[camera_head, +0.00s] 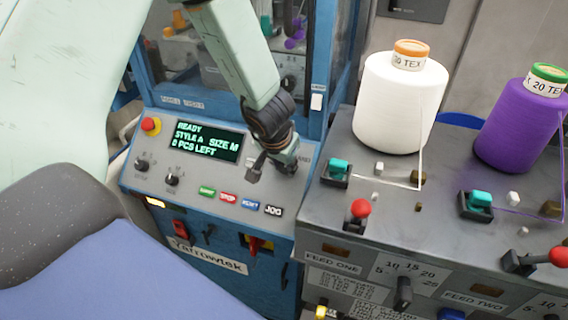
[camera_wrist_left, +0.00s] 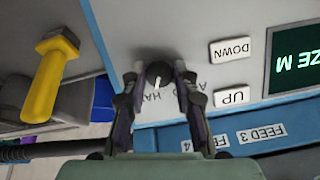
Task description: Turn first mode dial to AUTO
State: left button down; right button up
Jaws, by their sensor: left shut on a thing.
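The mode dial (camera_wrist_left: 158,75) is a small dark round knob with a white pointer line, on the grey control panel (camera_head: 190,180). In the left wrist view its pointer line faces the bottom of the picture, towards partly covered letters. The letters are upside down, and I cannot read the full words. My left gripper (camera_head: 270,168) is at the panel's right end; in the left wrist view (camera_wrist_left: 155,78) its two fingers are closed on the knob from both sides. In the head view the gripper hides the dial. My right gripper is not in view.
A green-lit display (camera_head: 208,141) sits left of my gripper, with push buttons (camera_head: 228,197) below it. The UP button (camera_wrist_left: 232,97) and DOWN button (camera_wrist_left: 230,50) are close beside the dial. White yarn (camera_head: 398,100) and purple yarn (camera_head: 515,125) cones stand to the right. A yellow handle (camera_wrist_left: 48,80) sticks out nearby.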

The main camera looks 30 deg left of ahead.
pick_arm(q)
jog(key=shift+s+n+h, duration=0.1)
jog(key=shift+n+h, duration=0.3)
jog(key=shift+n, duration=0.7)
jog(key=shift+f+n, duration=0.15)
jog(key=shift+n, duration=0.65)
jog(key=n+h+b, duration=0.1)
jog(key=n+b, duration=0.1)
jog(key=n, duration=0.1)
jog(key=shift+s+a+f+t, duration=0.1)
jog(key=shift+t, duration=0.3)
jog(key=shift+s+n+t+h+b, duration=0.1)
jog(key=shift+n+t+h+b, duration=0.2)
jog(key=shift+n+b, duration=1.05)
jog(key=shift+n, duration=0.45)
jog(key=c, duration=1)
grip_release()
jog(key=shift+r, duration=0.2)
jog(key=shift+c, duration=0.2)
